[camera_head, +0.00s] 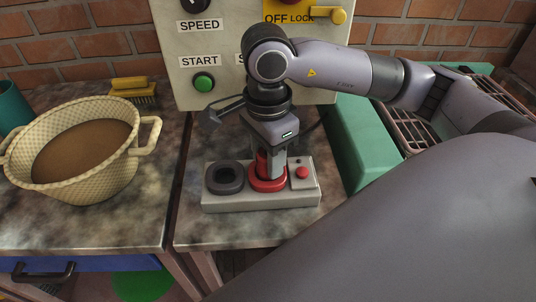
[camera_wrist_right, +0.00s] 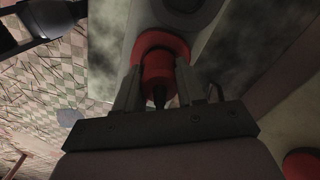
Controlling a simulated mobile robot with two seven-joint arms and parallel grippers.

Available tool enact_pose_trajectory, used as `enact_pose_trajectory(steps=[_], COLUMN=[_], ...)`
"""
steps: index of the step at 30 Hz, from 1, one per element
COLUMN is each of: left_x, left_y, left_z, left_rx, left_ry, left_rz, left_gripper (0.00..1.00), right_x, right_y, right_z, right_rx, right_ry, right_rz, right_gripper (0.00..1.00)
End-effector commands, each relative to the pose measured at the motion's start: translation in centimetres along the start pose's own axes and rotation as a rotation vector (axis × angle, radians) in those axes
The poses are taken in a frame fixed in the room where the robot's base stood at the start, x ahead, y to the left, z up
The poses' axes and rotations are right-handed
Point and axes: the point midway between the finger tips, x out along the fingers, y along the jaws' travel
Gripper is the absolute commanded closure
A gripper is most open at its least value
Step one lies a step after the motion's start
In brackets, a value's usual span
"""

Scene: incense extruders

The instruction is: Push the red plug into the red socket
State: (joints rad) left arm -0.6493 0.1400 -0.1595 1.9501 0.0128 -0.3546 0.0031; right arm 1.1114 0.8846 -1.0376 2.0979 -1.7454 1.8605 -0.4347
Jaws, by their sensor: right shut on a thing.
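The red plug (camera_head: 262,161) is upright between the fingers of my right gripper (camera_head: 271,166), which is shut on it and points down. The plug stands over the red socket (camera_head: 267,186), a red ring on a pale grey block. In the right wrist view the plug (camera_wrist_right: 157,72) lines up with the red socket ring (camera_wrist_right: 163,40), its lower end at or within it. How deep it sits is hidden by the fingers and the plug itself. The right gripper (camera_wrist_right: 158,92) also shows there, with one finger on each side. My left gripper is not in view.
The pale block (camera_head: 234,202) also carries a dark round socket (camera_head: 224,178) on the left and a red button (camera_head: 302,172) on the right. A control panel (camera_head: 225,60) stands behind. A basket (camera_head: 75,185) is on the left table; a green machine part (camera_head: 362,150) is on the right.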

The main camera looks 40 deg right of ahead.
Motion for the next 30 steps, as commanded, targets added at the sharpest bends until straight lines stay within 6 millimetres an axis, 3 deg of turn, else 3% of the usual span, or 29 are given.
enact_pose_trajectory(steps=[2, 3, 5, 6, 14, 20, 30], left_x=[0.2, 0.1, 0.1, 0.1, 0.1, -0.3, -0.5], left_y=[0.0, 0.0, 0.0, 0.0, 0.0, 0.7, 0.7], left_z=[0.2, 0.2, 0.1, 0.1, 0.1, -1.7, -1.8], left_rx=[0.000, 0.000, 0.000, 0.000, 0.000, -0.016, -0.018], left_ry=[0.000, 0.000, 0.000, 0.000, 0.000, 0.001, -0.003], left_rz=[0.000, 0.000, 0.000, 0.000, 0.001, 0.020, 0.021], left_gripper=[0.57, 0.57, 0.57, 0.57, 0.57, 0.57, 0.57], right_x=[0.3, 0.3, 0.2, 0.2, 0.2, 0.2, -5.7], right_y=[0.0, 0.0, 0.0, 0.0, 0.0, 0.0, -0.1], right_z=[0.0, 0.0, 0.0, 0.0, 0.0, 0.0, 0.1], right_rx=[0.000, 0.000, 0.000, 0.000, 0.000, 0.000, 0.000], right_ry=[0.000, 0.000, 0.000, 0.000, 0.000, 0.000, -0.002], right_rz=[0.001, 0.001, 0.001, 0.001, 0.002, 0.001, -0.002], right_gripper=[0.92, 0.55, 0.35, 0.32, 0.32, 0.32, 0.32])
